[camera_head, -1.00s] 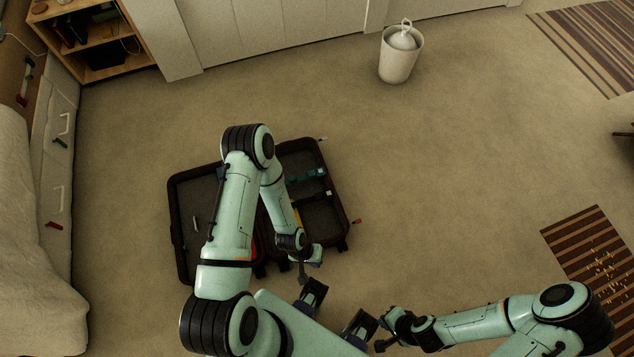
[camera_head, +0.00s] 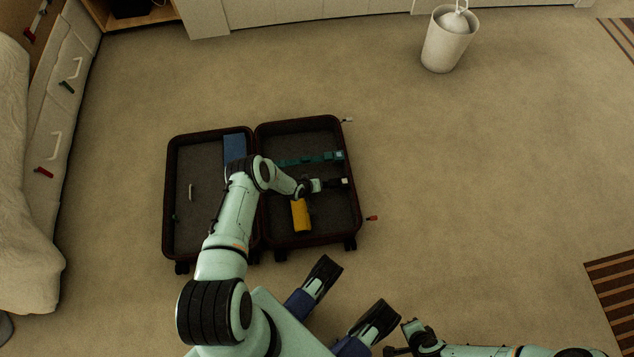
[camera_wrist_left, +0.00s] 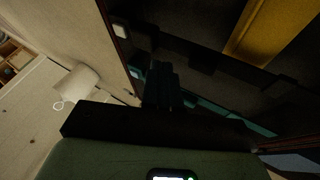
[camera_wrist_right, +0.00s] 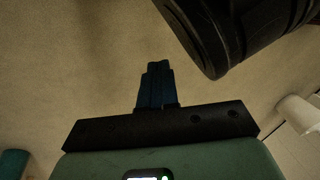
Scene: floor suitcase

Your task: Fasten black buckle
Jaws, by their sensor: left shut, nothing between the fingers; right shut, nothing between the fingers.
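The open suitcase (camera_head: 258,185) lies on the floor, with both halves facing up. A teal strap (camera_head: 305,159) crosses the upper part of its right half and also shows in the left wrist view (camera_wrist_left: 225,116). I cannot make out the black buckle; it is too dark and small against the lining. My left gripper (camera_head: 335,183) is over the right half, near its right wall and below the strap. Its fingers are shut and empty in the left wrist view (camera_wrist_left: 162,85). My right gripper (camera_head: 390,351) is low, outside the suitcase, shut and empty in its wrist view (camera_wrist_right: 155,85).
A yellow item (camera_head: 300,214) lies in the right half and a blue item (camera_head: 234,147) in the left half. A small red-ended piece (camera_head: 371,218) is outside the right edge. A white bin (camera_head: 447,42) stands at the back.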

